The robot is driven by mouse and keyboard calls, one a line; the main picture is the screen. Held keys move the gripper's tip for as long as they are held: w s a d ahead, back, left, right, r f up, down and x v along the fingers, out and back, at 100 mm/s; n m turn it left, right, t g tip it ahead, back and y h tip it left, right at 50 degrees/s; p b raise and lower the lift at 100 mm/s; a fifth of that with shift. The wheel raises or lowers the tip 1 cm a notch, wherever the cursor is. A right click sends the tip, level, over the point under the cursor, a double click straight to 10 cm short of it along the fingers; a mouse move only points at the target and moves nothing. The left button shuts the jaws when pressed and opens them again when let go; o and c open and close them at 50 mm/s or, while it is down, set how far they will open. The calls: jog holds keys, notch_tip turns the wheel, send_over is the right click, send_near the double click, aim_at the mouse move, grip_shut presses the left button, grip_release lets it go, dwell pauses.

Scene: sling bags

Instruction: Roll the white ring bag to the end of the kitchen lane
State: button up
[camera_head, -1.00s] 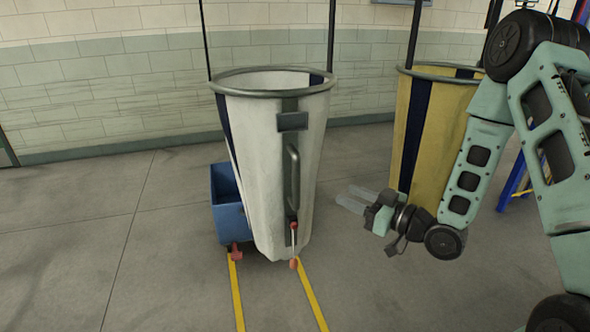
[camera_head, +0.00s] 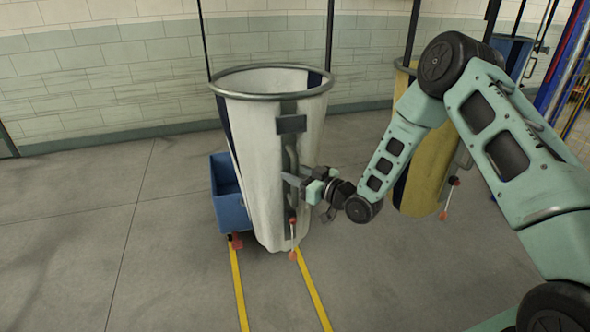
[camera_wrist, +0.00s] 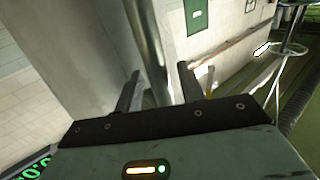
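The white ring bag (camera_head: 258,150) hangs upright from its grey ring (camera_head: 270,93) in the middle of the head view. A dark patch and a grey vertical handle (camera_head: 289,150) are on its near side. My gripper (camera_head: 293,180) is at the lower part of this handle, pointing left. In the wrist view my open gripper (camera_wrist: 158,72) has its two dark fingers apart, with the grey handle (camera_wrist: 150,38) showing between and beyond them. I cannot tell whether the fingers touch the handle.
A yellow bag (camera_head: 425,185) with dark stripes hangs to the right, partly behind my arm. A blue bin (camera_head: 231,207) stands behind the white bag at left. Yellow floor lines (camera_head: 312,290) run toward me from beneath the white bag. The floor at left is clear.

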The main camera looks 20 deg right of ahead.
jog(key=shift+w+a, duration=0.1)
jog(key=shift+w, duration=0.05)
grip_shut()
jog(key=a+b, duration=1.5)
jog(key=a, duration=2.4)
jog(key=shift+b, duration=0.4)
jog(key=shift+a, duration=0.1)
grip_release()
jog(key=b+v, duration=0.3)
jog(key=v, duration=1.4)
jog(key=shift+d, duration=0.35)
